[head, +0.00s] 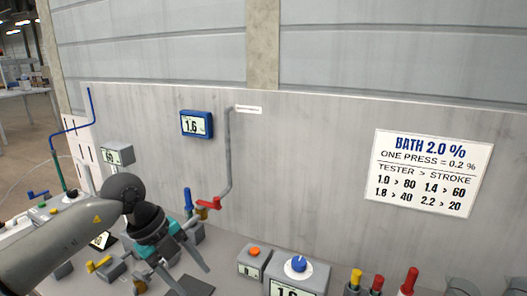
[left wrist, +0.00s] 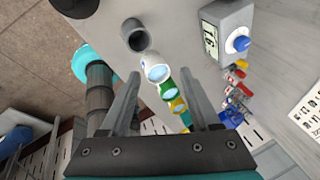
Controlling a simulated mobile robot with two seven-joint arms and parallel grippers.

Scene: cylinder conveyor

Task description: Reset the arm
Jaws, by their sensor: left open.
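My left arm comes in from the left in the head view. Its gripper (head: 188,268) is open, with its two dark fingers apart over the grey bench, pointing down and to the right. In the left wrist view the open fingers (left wrist: 160,75) frame a row of round-topped cylinders. A white cylinder (left wrist: 155,66) shows between the fingertips, with a green one (left wrist: 169,90) and a yellow one (left wrist: 178,105) behind it. Nothing is seen held between the fingers. My right gripper is in neither view.
A box with an orange button (head: 254,252) and a box with a blue knob (head: 299,264) stand right of the gripper. A red valve handle (head: 209,203) and pipe (head: 227,150) are behind it. A blue-framed display (head: 197,124) and a printed sign (head: 432,172) hang on the wall.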

